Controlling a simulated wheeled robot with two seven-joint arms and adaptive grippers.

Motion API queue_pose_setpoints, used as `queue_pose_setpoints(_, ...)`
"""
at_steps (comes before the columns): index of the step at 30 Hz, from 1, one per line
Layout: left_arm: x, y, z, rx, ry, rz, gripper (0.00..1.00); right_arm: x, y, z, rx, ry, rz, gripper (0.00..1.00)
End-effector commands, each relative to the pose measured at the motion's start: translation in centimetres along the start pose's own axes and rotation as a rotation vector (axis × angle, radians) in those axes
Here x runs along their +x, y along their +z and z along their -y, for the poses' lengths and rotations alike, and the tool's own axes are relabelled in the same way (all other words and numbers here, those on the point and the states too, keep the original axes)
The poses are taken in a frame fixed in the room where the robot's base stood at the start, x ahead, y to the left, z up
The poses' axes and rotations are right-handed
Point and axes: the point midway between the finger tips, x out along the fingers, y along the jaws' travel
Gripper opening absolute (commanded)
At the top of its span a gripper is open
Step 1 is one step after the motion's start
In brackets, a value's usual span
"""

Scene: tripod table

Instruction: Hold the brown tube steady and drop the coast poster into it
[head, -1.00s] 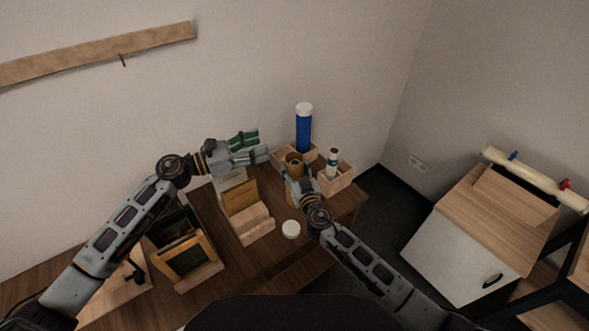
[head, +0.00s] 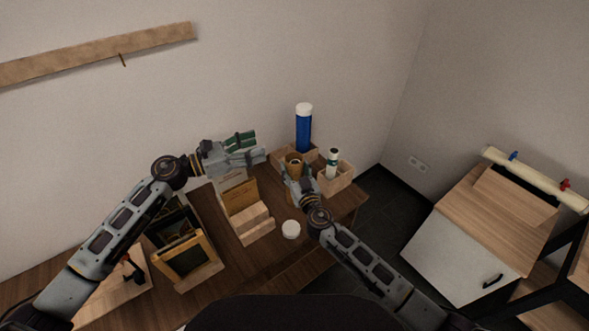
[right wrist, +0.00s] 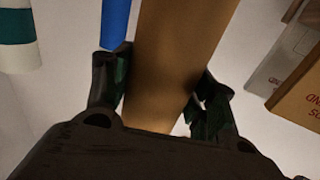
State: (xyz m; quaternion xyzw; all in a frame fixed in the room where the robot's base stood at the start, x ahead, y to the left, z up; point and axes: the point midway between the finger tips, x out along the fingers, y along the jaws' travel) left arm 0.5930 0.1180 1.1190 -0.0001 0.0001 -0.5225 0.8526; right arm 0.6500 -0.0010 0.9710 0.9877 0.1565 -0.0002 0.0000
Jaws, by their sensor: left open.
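The brown tube (head: 294,159) stands upright on the table with its open mouth up. My right gripper (head: 298,179) is around its side. In the right wrist view the tube (right wrist: 176,60) fills the space between the fingers, which appear to press on both sides. A white roll with a green band (head: 332,162) stands upright in a wooden box at the right; it may be the coast poster, but no print is readable. It also shows in the right wrist view (right wrist: 17,40). My left gripper (head: 256,147) is open and empty, in the air left of the tube.
A blue tube with a white cap (head: 304,130) stands behind the brown tube. A wooden box (head: 340,182) stands at right. A white round lid (head: 291,229), card holders (head: 243,200) and a wooden frame (head: 187,256) occupy the table (head: 235,264).

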Motion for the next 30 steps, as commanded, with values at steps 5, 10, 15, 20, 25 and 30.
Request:
queue_pose_setpoints(5,0.0,0.0,0.0,0.000,0.000,0.000,0.57,0.0,0.0,0.0,0.000,0.000,0.000,0.78)
queue_pose_setpoints(10,0.0,0.0,0.0,0.000,0.000,0.000,0.57,0.0,0.0,0.0,0.000,0.000,0.000,0.78)
queue_pose_setpoints(15,0.0,0.0,0.0,0.000,0.000,0.000,0.57,-0.1,0.0,0.0,0.000,0.000,0.000,0.78)
queue_pose_setpoints(20,0.0,0.0,0.0,0.000,0.000,0.000,0.57,-0.4,0.1,0.0,0.000,0.000,0.001,0.78)
queue_pose_setpoints(25,0.0,0.0,0.0,0.000,0.000,0.000,0.57,-1.4,0.1,0.0,0.001,0.000,0.001,0.78)
queue_pose_setpoints(30,0.0,0.0,0.0,0.000,0.000,0.000,0.57,-2.8,0.1,-0.1,0.000,0.001,0.001,0.78)
